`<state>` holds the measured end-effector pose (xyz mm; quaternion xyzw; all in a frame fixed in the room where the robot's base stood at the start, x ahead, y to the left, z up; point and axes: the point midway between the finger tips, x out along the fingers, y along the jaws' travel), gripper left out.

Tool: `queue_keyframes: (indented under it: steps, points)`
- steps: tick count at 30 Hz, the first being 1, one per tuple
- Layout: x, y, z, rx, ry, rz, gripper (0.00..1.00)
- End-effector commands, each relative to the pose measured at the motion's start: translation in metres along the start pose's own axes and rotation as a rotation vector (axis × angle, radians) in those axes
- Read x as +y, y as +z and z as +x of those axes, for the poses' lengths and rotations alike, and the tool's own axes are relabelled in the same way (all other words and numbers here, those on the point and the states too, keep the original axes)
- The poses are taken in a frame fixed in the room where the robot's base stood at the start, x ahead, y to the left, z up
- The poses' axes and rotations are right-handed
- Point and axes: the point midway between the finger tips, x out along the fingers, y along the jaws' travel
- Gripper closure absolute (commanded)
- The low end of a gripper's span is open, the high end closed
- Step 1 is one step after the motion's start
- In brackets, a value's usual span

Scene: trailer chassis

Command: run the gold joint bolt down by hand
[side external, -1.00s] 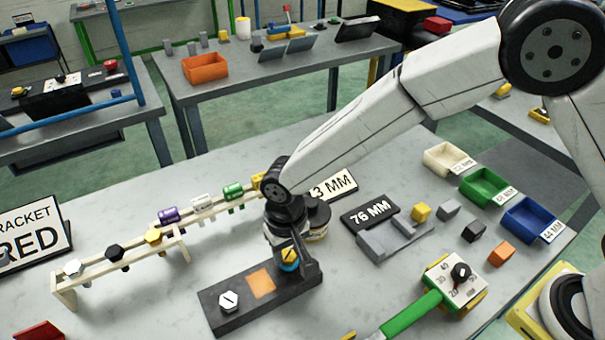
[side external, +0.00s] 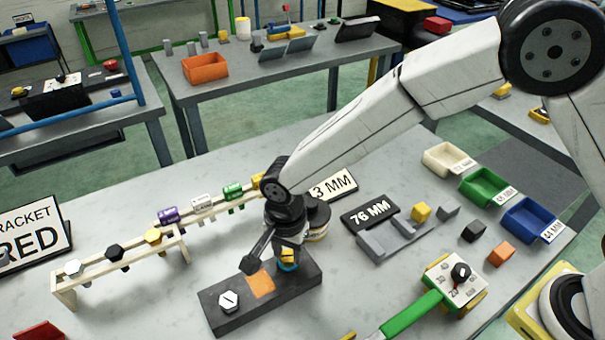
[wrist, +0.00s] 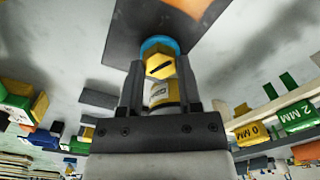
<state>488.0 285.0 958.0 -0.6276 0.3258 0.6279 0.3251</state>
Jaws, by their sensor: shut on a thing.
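The gold joint bolt (side external: 290,251) stands at the right end of a dark plate (side external: 232,318), with a blue ring beneath its head. In the wrist view the slotted gold hex head (wrist: 160,66) sits between my two fingers, and the blue ring (wrist: 155,42) shows behind it. My gripper (side external: 279,259) is shut on the bolt from above. In the wrist view my gripper (wrist: 160,80) has one finger on each side of the head. How far the bolt is seated cannot be seen.
An orange square (side external: 261,284) marks the plate. A rack (side external: 64,296) of bolts and coloured spacers runs along the left. The 76 MM sign (side external: 369,213), a grey gauge block (side external: 400,245), loose blocks and a green-handled dial tool (side external: 415,312) lie to the right.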

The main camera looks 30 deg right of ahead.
Motion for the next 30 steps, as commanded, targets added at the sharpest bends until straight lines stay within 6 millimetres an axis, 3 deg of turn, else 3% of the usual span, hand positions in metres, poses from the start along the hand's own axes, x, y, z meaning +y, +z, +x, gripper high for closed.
queue_keyframes:
  steps: [15, 30]
  points:
    - [-0.0034, -0.0008, -0.0040, -0.002, -0.010, 0.458, 1.00]
    - [-0.0035, -0.0006, -0.0041, -0.003, -0.011, 0.615, 1.00]
